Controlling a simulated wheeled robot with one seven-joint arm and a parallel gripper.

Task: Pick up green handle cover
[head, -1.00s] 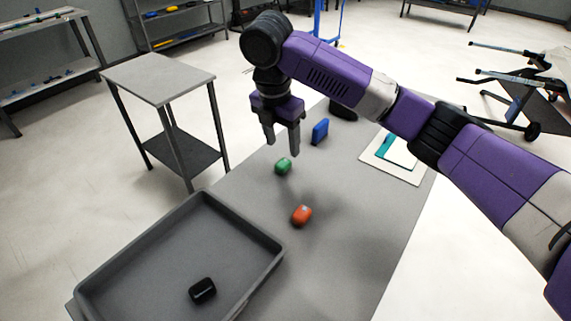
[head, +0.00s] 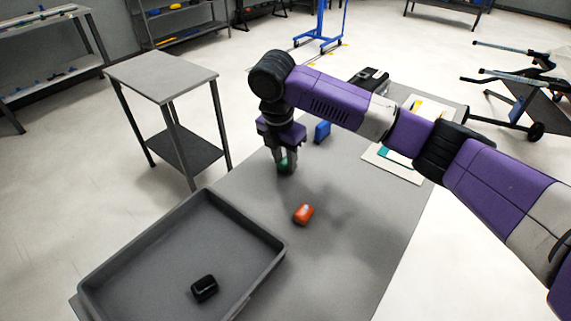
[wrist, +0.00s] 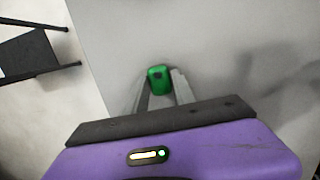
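The green handle cover (wrist: 159,79) sits between the two fingers of my gripper (wrist: 161,90) in the wrist view, with a finger against each side. In the head view, my gripper (head: 282,168) points down at the grey table, and the fingers partly hide the green cover (head: 284,163). The fingers look closed on it. The cover is at or very near the table surface; I cannot tell whether it is lifted.
An orange-red cover (head: 303,214) lies nearer on the table (head: 350,240). A blue piece (head: 322,131) stands close behind my gripper. A grey tray (head: 262,238) with a black cover (head: 204,288) is at the front left. A white board (head: 393,168) lies at the right.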

